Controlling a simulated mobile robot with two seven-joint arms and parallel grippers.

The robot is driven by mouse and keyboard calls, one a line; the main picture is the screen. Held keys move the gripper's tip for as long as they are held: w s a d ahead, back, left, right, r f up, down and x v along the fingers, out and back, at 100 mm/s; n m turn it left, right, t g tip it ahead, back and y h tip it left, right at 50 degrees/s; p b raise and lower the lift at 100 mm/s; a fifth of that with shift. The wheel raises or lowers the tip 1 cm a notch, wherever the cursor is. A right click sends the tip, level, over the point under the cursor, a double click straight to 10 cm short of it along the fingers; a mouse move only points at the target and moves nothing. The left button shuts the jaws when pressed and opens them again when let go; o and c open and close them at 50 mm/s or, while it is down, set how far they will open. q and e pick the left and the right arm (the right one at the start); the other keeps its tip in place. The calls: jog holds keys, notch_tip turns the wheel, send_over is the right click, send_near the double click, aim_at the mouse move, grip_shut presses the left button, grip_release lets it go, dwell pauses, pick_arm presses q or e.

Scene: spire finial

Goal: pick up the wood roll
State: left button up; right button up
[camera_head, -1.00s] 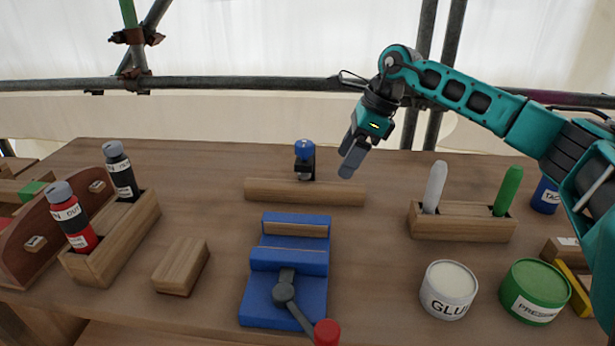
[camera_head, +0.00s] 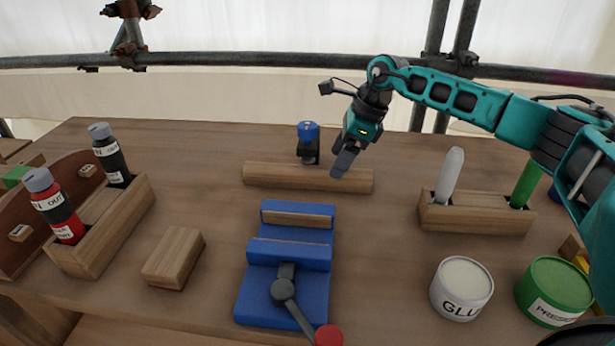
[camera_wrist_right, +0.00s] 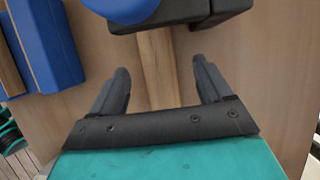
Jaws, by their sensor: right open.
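A long wooden bar, the piece that best fits the wood roll (camera_head: 275,176), lies crosswise on the bench behind the blue vise. My right gripper (camera_head: 341,167) is open and empty, pointing down over the right part of this bar. In the right wrist view, the open fingers of the right gripper (camera_wrist_right: 160,78) stand either side of the wood roll (camera_wrist_right: 158,62), with bare wood showing between them. Whether the fingertips touch the bar or the bench cannot be told. My left gripper is not in view.
A black device with a blue top (camera_head: 308,142) stands right behind the bar. The blue vise (camera_head: 290,258) is in front. A wooden block (camera_head: 174,258) and bottle rack (camera_head: 115,228) are left. A marker rack (camera_head: 475,215), glue tub (camera_head: 461,289) and green tub (camera_head: 553,292) are right.

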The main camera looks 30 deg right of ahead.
aim_at(307, 175)
jog(key=x, duration=0.5)
jog(key=shift+s+a, duration=0.1)
jog(key=shift+a, duration=0.1)
jog(key=shift+r, duration=0.1)
jog(key=shift+c, duration=0.4)
jog(key=c, duration=1.2)
